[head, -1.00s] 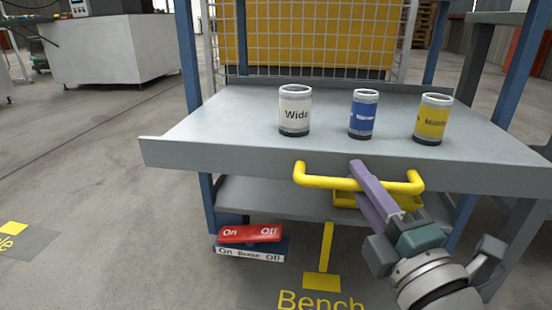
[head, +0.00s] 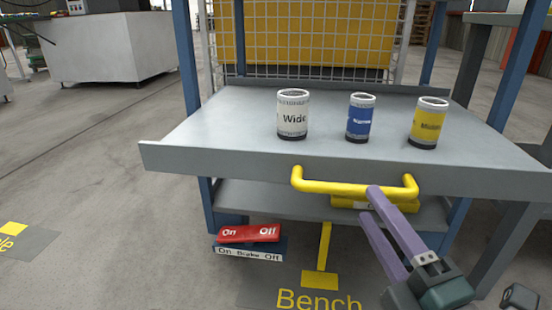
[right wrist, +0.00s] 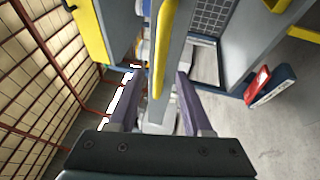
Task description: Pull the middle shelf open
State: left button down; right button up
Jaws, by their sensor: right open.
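The middle shelf (head: 250,120) is a grey tray sticking out of the blue-post rack toward me. A yellow bar handle (head: 325,187) is fixed to its front edge. The handle also shows in the right wrist view (right wrist: 162,50), lined up between the fingers and beyond their tips. My right gripper (head: 369,203) is open and empty, with purple fingers one above the other, just in front of the right part of the handle. The right wrist view shows the fingers (right wrist: 157,77) spread apart. My left gripper is not in view.
A white "Wide" can (head: 293,114), a blue can (head: 360,118) and a yellow can (head: 429,123) stand upright on the shelf. Below are a lower shelf (head: 270,200) and a red On/Off pedal (head: 248,233).

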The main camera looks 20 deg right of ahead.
jog(key=v, duration=0.4)
jog(key=shift+s+p, duration=0.3)
jog(key=shift+s, duration=0.1)
